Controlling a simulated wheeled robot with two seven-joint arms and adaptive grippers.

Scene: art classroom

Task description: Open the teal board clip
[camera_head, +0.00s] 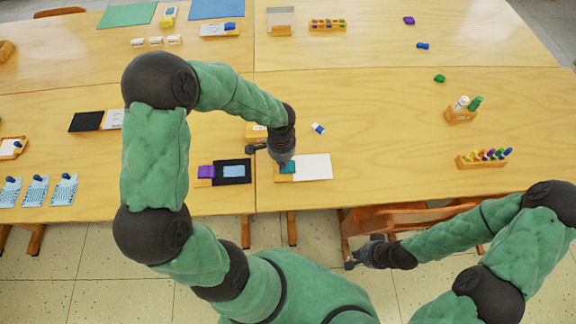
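The teal board clip (288,168) is a small teal block at the left end of a white sheet (315,167), on a wooden base near the table's front edge. My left gripper (283,160) points down right over the teal clip and partly hides it. I cannot tell whether it touches the clip, or how far its fingers are apart. Whether the clip is open or shut is too small to see. My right gripper (359,257) hangs low in front of the table, away from the clip, with its fingers apart and nothing between them.
Left of the clip lies a purple block (206,171) beside a black board with a blue card (234,171). A small blue-and-white item (318,128) lies behind. A bottle holder (461,115) and a rack of coloured pieces (483,160) stand right. The table between is clear.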

